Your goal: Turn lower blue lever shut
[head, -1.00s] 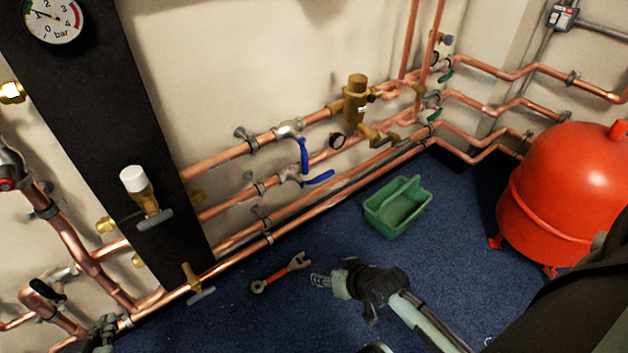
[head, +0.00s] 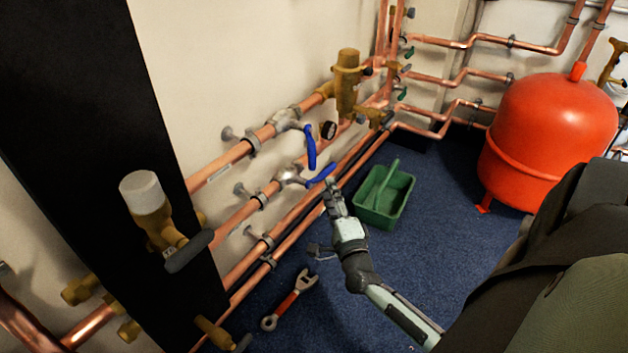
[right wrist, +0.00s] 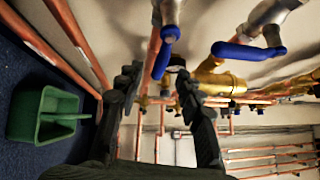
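The lower blue lever (head: 321,174) is on a silver valve on the lower copper pipe. Its handle sticks out to the right, away from the valve body, at an angle to the pipe. In the right wrist view the lower lever (right wrist: 163,52) shows just ahead of the space between the fingers. My right gripper (head: 331,186) is just below and right of the handle's end in the head view. In the right wrist view its two black fingers (right wrist: 156,76) are spread apart with nothing held. Contact with the lever cannot be told. My left gripper is out of view.
The upper blue lever (head: 310,147) hangs down close above the lower one; it also shows in the wrist view (right wrist: 250,50). A green caddy (head: 384,212), an orange-handled wrench (head: 284,308) and a red tank (head: 545,130) stand or lie around blue floor.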

